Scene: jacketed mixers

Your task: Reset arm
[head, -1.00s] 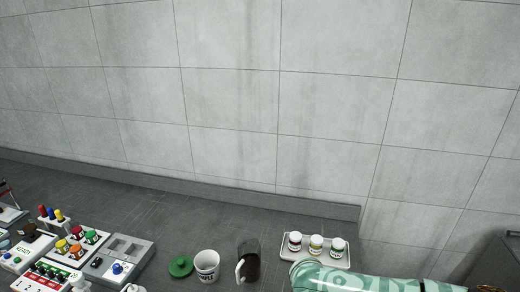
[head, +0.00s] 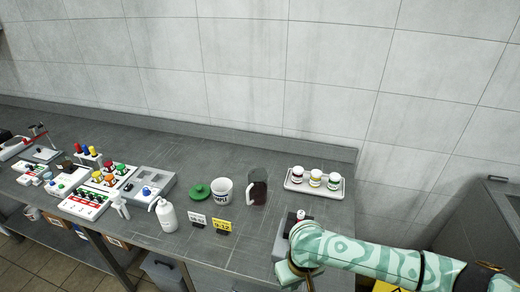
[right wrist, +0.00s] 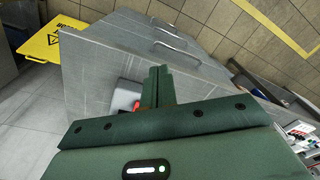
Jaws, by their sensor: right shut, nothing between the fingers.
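My right arm, patterned in light green, comes in from the lower right in the head view and bends down at the bench's front right. My right gripper (head: 288,273) is partly hidden there at the lower edge of the picture. In the right wrist view its dark green fingers (right wrist: 157,86) are together with nothing between them. A grey device (right wrist: 127,95) with a red part shows just beside the fingers; it also shows behind my arm in the head view (head: 284,224). My left gripper is not in view.
The grey bench (head: 130,133) holds a white tray (head: 317,194) with three jars, a dark-filled jug (head: 258,190), a white tub (head: 221,190), a green lid (head: 200,191), a white bottle (head: 166,215) and control boxes at left. A yellow floor sign (right wrist: 57,38) stands on the floor.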

